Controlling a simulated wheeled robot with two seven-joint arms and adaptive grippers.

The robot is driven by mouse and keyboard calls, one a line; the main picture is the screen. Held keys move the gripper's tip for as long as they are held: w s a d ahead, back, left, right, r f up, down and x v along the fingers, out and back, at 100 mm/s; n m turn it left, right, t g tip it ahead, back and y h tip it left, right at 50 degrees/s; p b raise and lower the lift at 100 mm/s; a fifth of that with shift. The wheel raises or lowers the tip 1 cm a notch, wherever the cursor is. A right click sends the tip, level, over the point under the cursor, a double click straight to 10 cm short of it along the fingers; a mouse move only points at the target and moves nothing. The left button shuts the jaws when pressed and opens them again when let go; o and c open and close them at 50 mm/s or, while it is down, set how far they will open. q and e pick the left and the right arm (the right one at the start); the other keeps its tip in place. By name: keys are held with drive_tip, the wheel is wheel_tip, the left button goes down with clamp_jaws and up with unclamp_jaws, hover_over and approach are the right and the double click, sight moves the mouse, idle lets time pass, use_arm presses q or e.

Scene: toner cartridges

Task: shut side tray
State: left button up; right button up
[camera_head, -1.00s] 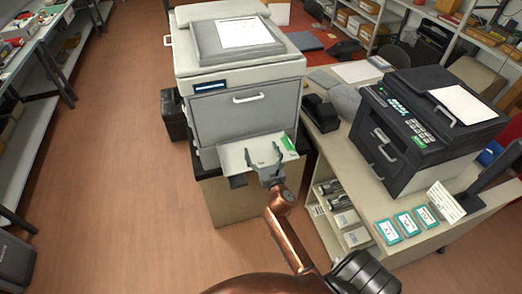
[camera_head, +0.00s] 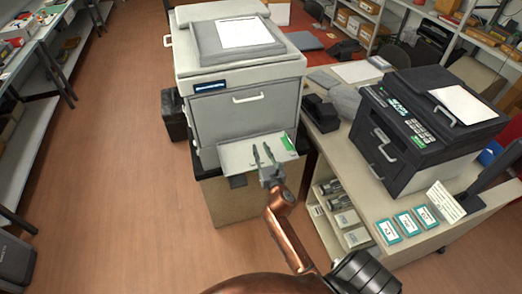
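The side tray (camera_head: 233,154) is a light grey flap that sticks out from the lower front of the large grey printer (camera_head: 240,115). It stands open, with a green label (camera_head: 288,143) near its right end. My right gripper (camera_head: 262,150) is over the tray, its two fingers pointing up toward the printer front. The fingers are close together with a narrow gap, and nothing shows between them. Whether they touch the tray I cannot tell. My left gripper is not in the view.
A black printer (camera_head: 425,125) stands on the beige cabinet (camera_head: 340,165) to the right. Several teal-edged cards (camera_head: 405,224) and a small sign (camera_head: 445,202) lie or stand at its front. Open floor (camera_head: 120,200) lies to the left.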

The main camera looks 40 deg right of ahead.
clamp_jaws()
drive_tip(key=c, duration=0.6)
unclamp_jaws()
drive_tip(key=o, duration=2.2)
drive_tip(key=v, duration=1.2)
